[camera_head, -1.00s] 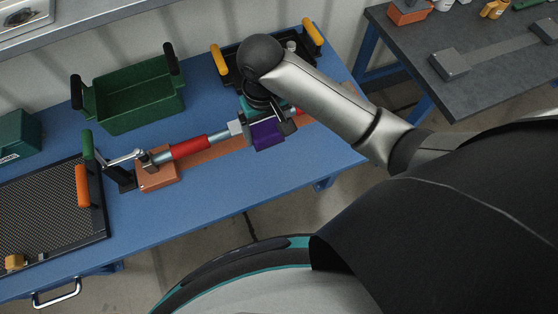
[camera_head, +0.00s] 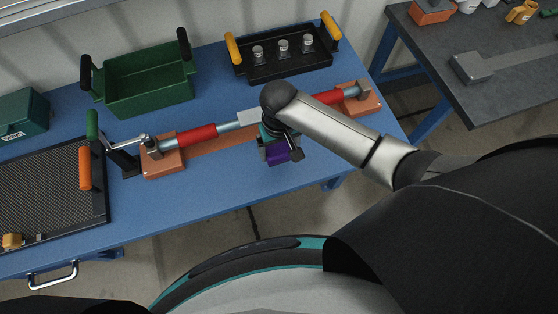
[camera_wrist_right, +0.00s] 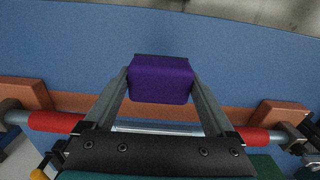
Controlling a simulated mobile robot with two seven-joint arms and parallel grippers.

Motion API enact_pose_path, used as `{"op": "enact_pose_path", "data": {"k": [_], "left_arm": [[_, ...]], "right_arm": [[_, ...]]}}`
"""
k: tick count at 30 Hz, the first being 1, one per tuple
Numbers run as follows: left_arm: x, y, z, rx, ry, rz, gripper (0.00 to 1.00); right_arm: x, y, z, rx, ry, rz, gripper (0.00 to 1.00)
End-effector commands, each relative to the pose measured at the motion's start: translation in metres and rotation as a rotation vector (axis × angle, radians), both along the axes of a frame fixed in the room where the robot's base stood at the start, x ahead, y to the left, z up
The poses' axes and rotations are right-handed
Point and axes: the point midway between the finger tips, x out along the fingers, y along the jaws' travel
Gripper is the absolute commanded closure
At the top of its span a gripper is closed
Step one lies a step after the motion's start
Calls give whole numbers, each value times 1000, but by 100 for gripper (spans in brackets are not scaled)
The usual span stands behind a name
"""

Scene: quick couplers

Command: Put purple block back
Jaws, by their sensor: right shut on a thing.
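The purple block (camera_head: 278,154) is held in my right gripper (camera_head: 276,145), over the blue table in front of the coupler fixture. In the right wrist view the purple block (camera_wrist_right: 161,79) sits between the two fingers of my right gripper (camera_wrist_right: 161,82), which are shut on its sides. The coupler fixture (camera_head: 215,145) has an orange base, red sleeves and a silvery rod running across it. My right wrist hides part of the fixture's middle. My left gripper is not in view.
A green bin (camera_head: 150,80) and a black tray (camera_head: 285,68) with several small metal pieces stand at the back. A mesh tray (camera_head: 50,200) with green and orange handles lies at the left. The table's front strip is clear.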

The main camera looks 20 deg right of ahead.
Motion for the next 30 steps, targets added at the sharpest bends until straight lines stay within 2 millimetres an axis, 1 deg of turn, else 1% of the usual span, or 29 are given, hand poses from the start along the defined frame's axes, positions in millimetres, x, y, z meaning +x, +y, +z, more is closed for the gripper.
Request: {"op": "enact_pose_path", "data": {"k": [1, 3, 8, 12, 17, 30], "left_arm": [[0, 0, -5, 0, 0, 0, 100], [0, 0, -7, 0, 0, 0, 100], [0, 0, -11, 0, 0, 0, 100], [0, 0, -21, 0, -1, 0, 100], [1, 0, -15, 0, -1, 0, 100], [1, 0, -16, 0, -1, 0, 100]], "right_arm": [[0, 0, -11, 0, 0, 0, 62], [1, 0, -19, 1, -1, 0, 62], [1, 1, -30, 2, -2, 1, 62], [1, 0, -56, 0, 0, 1, 62], [1, 1, -64, 2, -1, 0, 62], [1, 1, -70, 2, -2, 1, 62]]}}
